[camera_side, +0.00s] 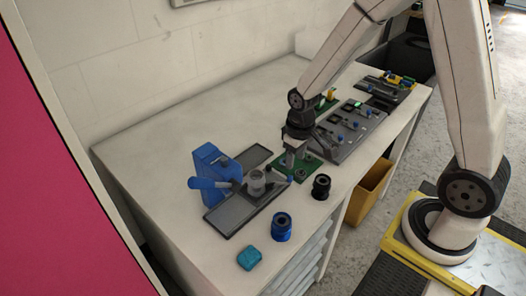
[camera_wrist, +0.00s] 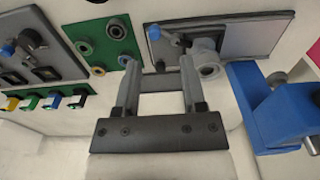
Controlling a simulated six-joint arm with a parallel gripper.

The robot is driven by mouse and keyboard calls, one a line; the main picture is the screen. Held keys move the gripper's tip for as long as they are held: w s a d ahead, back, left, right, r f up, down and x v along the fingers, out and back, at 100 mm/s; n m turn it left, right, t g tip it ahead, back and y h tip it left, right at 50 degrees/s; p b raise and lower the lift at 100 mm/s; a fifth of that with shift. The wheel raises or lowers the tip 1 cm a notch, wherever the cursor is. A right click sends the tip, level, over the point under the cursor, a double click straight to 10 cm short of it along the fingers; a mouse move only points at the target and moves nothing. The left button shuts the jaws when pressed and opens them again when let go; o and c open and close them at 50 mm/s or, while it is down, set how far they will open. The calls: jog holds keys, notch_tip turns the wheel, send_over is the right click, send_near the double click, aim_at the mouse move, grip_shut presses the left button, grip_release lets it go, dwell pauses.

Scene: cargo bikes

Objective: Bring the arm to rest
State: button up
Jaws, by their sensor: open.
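My gripper (camera_side: 291,164) is low over the workbench (camera_side: 180,115), pointing down near a green board (camera_side: 308,166). In the wrist view my gripper (camera_wrist: 158,68) has its two fingers apart, with nothing between them. The green board (camera_wrist: 104,40) lies just beyond the left finger. A grey plate (camera_wrist: 240,25) with a round metal part lies beyond the right finger. The height of the fingertips above the bench is hard to tell.
A black ring (camera_side: 321,187), a blue cylinder (camera_side: 282,227) and a teal block (camera_side: 248,258) sit along the front edge. A grey panel (camera_side: 348,128) lies right. The bench's back left is clear.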

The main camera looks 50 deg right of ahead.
jog(key=s+a+r+t, duration=0.2)
jog(key=s+r, duration=0.3)
jog(key=s, duration=0.2)
jog(key=shift+a+r, duration=0.3)
jog(key=shift+r, duration=0.05)
